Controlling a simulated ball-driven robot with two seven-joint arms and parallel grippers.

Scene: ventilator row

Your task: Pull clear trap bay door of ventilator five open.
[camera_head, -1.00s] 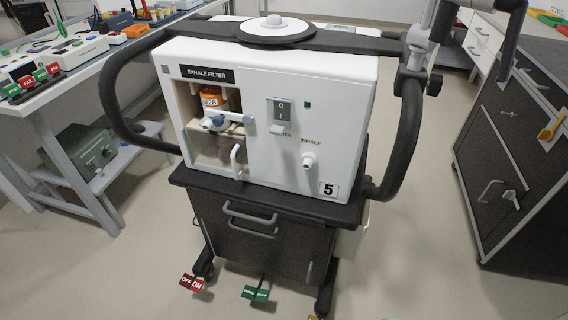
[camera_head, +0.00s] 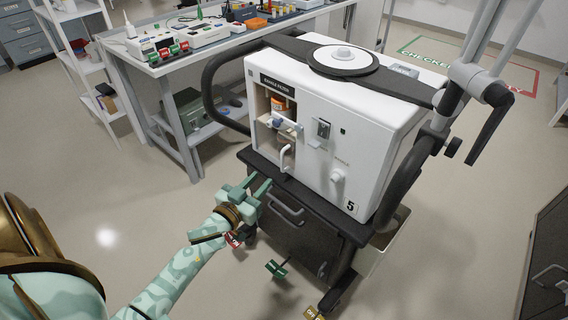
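Ventilator five (camera_head: 375,130) is a white box marked 5 on a dark cart. Its front left has a recessed bay under the "EXHALE FILTER" label (camera_head: 285,86), with an orange-topped part (camera_head: 281,104) and a blue-and-white lever (camera_head: 287,125) inside. Low on the bay is a white upright handle (camera_head: 286,158), seemingly on the clear trap bay door; the clear panel itself is hard to make out and looks shut. My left gripper (camera_head: 262,186) is below and left of this handle, near the cart's top edge. Its fingers are apart, empty and not touching the handle. My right gripper is out of view.
A black guard rail (camera_head: 208,85) curves around the ventilator's left side. The cart drawer handle (camera_head: 287,211) is close to my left gripper. A workbench (camera_head: 165,68) with devices stands behind left. Floor in front is open.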

